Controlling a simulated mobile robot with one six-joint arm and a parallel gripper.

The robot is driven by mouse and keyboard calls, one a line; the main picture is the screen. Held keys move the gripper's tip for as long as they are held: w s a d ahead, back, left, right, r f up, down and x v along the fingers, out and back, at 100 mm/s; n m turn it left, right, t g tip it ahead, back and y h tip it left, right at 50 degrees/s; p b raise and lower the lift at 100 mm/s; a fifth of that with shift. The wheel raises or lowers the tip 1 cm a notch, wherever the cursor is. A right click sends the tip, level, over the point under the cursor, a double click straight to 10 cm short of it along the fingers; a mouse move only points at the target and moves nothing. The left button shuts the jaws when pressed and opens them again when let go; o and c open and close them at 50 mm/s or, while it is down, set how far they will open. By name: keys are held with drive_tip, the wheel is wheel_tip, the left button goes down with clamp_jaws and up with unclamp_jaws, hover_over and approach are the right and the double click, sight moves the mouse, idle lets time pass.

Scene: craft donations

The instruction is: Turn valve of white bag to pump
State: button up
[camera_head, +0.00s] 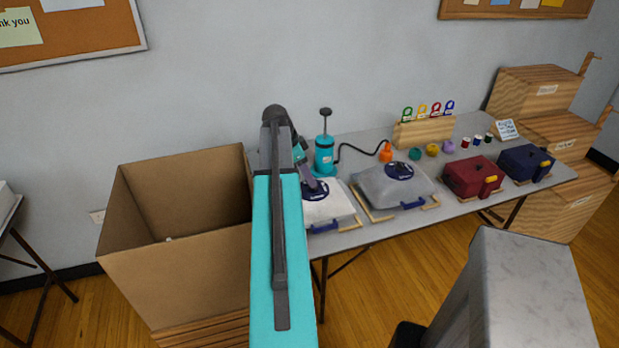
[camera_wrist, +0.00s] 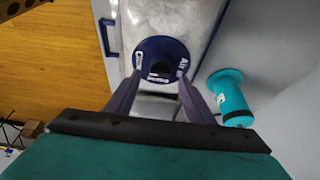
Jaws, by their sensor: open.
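The white bag (camera_head: 328,207) lies on the table's left part, with a blue handle at its front. Its round dark blue valve (camera_head: 317,190) is on top; in the wrist view the valve (camera_wrist: 160,45) has white lettering, "Air" on the right and smaller words hard to read. My gripper (camera_wrist: 159,80) is open and empty, its two fingers pointing at the valve from either side of its near edge; contact cannot be told. In the head view my arm hides part of the bag. The teal pump (camera_head: 324,155) stands behind the bag; it also shows in the wrist view (camera_wrist: 230,97).
A grey bag (camera_head: 378,188) with a similar valve lies to the right. A black hose runs from the pump to an orange nozzle (camera_head: 386,153). Red (camera_head: 463,178) and dark blue (camera_head: 520,158) boxes stand farther right. A large open cardboard box (camera_head: 190,270) is at left.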

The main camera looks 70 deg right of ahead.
drive_tip(key=shift+x, duration=1.4)
drive_tip(key=shift+a, duration=0.1)
drive_tip(key=c, duration=1)
